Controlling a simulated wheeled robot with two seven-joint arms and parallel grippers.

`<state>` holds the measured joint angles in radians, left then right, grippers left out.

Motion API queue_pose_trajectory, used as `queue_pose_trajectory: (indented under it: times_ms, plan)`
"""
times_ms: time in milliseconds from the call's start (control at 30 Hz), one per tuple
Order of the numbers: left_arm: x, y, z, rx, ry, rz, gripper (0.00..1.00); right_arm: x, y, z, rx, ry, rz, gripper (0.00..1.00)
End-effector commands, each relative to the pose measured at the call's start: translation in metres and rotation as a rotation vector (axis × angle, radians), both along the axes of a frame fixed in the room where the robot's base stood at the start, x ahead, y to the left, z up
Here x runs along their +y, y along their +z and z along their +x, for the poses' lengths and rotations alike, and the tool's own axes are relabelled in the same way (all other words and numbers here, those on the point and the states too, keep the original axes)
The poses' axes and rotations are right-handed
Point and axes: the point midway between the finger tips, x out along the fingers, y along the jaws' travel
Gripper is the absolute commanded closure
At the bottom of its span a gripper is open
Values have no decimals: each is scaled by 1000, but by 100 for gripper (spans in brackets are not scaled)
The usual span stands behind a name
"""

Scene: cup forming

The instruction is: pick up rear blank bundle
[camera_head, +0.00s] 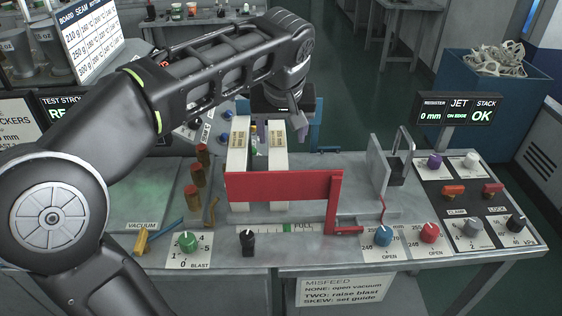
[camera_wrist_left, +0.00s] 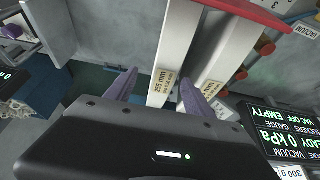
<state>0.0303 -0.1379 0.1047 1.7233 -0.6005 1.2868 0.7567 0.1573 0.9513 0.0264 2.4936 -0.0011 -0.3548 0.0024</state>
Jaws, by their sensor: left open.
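Two white blank bundles stand side by side behind a red bar (camera_head: 283,186), the left one (camera_head: 238,165) and the right one (camera_head: 278,165). Each carries a small label. The other bundle (camera_wrist_left: 232,45) lies beyond the right finger. Finger contact cannot be told. My right gripper is not in view.
Several brown-orange cylinders (camera_head: 197,174) stand left of the bundles. A grey upright bracket (camera_head: 390,165) stands to the right. Knobs, such as the green one (camera_head: 188,241), line the front panel. A blue bin (camera_head: 497,85) stands at the far right.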

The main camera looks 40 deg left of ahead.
Motion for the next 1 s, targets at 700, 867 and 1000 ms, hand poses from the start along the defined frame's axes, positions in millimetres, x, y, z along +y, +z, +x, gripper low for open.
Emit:
queue_pose_trajectory:
  times_ms: [700, 867, 1000]
  plan:
    - [8, -25, 7, 3, 5, 1, 38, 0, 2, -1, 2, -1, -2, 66]
    - [8, -25, 7, 3, 5, 1, 38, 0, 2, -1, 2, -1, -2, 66]
    - [11, -31, 9, 4, 5, 1, 38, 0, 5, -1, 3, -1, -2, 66]
